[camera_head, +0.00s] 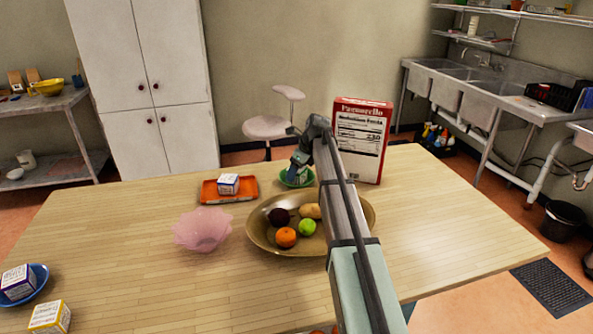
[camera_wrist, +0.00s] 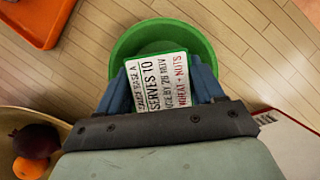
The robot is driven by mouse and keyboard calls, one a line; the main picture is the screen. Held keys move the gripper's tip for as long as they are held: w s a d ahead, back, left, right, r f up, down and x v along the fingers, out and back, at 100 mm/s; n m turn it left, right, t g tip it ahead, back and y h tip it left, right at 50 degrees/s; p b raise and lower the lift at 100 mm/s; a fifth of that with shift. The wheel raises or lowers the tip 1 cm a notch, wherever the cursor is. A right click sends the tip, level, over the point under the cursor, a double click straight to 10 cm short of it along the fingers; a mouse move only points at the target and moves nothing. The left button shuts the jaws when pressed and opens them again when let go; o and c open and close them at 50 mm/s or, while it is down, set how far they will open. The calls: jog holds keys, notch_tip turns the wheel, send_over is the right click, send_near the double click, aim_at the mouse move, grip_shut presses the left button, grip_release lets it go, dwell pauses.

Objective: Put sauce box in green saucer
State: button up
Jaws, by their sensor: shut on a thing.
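I cannot tell whether the box touches the saucer's bottom. In the head view the green saucer (camera_head: 297,184) stands on the table below my gripper, which mostly hides the box.
Close by are a brown fruit bowl (camera_head: 262,240), a red-and-white carton (camera_head: 361,140), an orange tray (camera_head: 247,197) with a box (camera_head: 228,183), and a pink bowl (camera_head: 202,229). At left are a blue saucer (camera_head: 40,283) with a box and a yellow-white box (camera_head: 50,317).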

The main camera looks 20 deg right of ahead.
jog(key=o, duration=1.2)
jog(key=shift+c, duration=0.2)
jog(key=shift+r, duration=0.1)
jog(key=v, duration=1.2)
